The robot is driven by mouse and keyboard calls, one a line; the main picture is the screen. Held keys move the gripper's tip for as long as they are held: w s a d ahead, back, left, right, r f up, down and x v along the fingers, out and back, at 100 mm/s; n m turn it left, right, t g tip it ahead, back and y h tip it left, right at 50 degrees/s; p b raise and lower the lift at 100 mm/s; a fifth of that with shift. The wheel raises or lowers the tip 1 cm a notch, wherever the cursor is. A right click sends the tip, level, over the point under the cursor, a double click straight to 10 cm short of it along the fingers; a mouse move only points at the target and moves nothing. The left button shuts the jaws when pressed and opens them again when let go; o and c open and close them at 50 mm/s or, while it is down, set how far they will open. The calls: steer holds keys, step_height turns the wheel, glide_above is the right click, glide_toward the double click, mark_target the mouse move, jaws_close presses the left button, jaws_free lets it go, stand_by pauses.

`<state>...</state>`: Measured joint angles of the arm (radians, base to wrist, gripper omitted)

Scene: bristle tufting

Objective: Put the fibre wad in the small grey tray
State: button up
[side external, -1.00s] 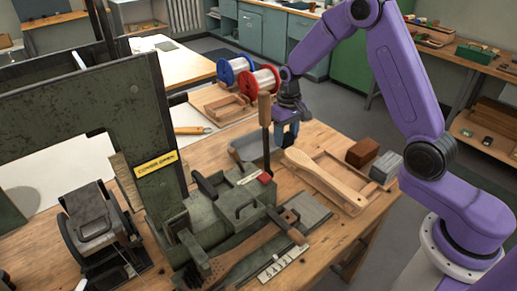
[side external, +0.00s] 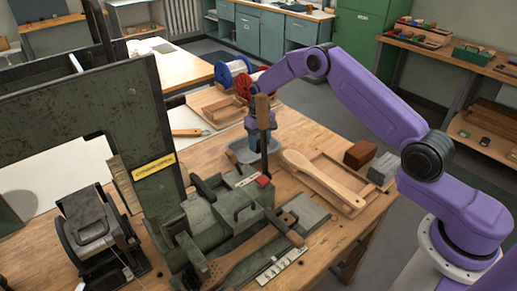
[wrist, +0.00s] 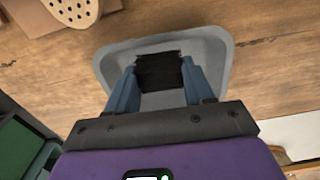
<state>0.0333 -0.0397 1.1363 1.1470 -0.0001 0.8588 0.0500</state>
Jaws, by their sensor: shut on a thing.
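The fibre wad (wrist: 158,72) is a black, bristly bundle. In the wrist view my gripper (wrist: 160,76) is shut on it, with one blue finger on each side. The small grey tray (wrist: 217,38) lies behind the wad and fingers, which sit within its outline. In the side view the tray (side external: 234,158) is on the bench behind the green machine, and my gripper (side external: 255,142) is over it, pointing down. The wad cannot be made out there. Whether the wad touches the tray floor cannot be told.
A tall wooden-handled lever (side external: 263,125) stands in front of my gripper in the side view. The green machine (side external: 225,210) is nearer. A wooden paddle (side external: 325,178), a brown block (side external: 361,153) and a grey block (side external: 384,168) lie to the right. Spools (side external: 235,72) stand behind.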

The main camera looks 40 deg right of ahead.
mark_target(258, 148)
steer(key=shift+w+f, duration=0.25)
steer(key=shift+f, duration=1.6)
steer(key=shift+f, duration=0.15)
steer(key=o, duration=1)
step_height(258, 148, up, 12)
steer(key=shift+r, duration=0.2)
